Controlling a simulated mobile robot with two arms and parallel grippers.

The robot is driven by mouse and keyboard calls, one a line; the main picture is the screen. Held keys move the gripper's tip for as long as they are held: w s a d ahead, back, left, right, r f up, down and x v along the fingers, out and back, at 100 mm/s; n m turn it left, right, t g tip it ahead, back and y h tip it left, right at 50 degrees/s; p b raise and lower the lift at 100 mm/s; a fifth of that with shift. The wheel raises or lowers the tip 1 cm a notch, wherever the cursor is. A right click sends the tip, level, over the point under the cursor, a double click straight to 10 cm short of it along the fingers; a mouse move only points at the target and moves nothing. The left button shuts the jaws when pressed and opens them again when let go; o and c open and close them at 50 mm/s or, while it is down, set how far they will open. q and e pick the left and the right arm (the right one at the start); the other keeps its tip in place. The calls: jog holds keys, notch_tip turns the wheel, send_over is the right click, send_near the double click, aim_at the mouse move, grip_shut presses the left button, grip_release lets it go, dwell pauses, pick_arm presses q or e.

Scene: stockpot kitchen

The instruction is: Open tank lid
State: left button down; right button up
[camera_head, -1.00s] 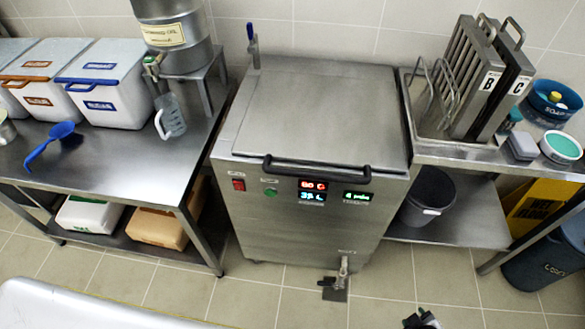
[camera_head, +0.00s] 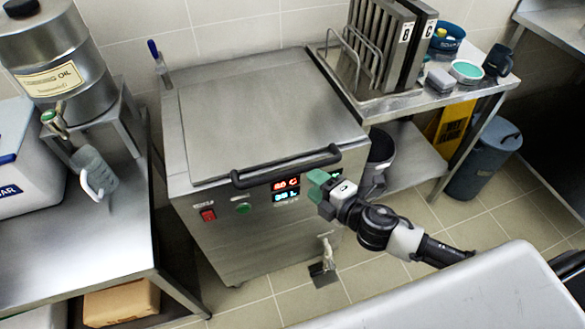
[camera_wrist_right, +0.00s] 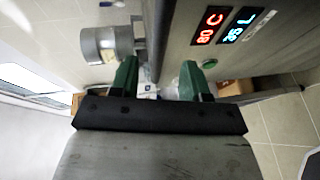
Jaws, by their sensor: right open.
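The steel tank (camera_head: 225,262) stands in the middle of the head view. Its flat lid (camera_head: 270,110) lies closed on top. A black bar handle (camera_head: 285,167) runs along the lid's front edge. My right gripper (camera_head: 316,186), with green fingers, is at the right end of this handle, just in front of the tank's display panel. In the right wrist view its two fingers (camera_wrist_right: 158,80) are apart, and a dark bar that looks like the handle (camera_wrist_right: 154,35) shows between and beyond them. I cannot tell whether they touch it. My left gripper is out of view.
A steel side table with an oil drum (camera_head: 45,50) and a jug (camera_head: 95,172) stands left. A right-hand table holds upright plates (camera_head: 385,45) and a soap tub (camera_head: 447,38). A drain tap (camera_head: 327,255) sits low on the tank's front.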

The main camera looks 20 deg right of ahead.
aim_at(298, 173)
jog(key=p+x, duration=0.1)
jog(key=x, duration=0.6)
jog(key=shift+w+a, duration=0.15)
jog(key=shift+a, duration=0.05)
jog(key=shift+c, duration=0.4)
grip_shut()
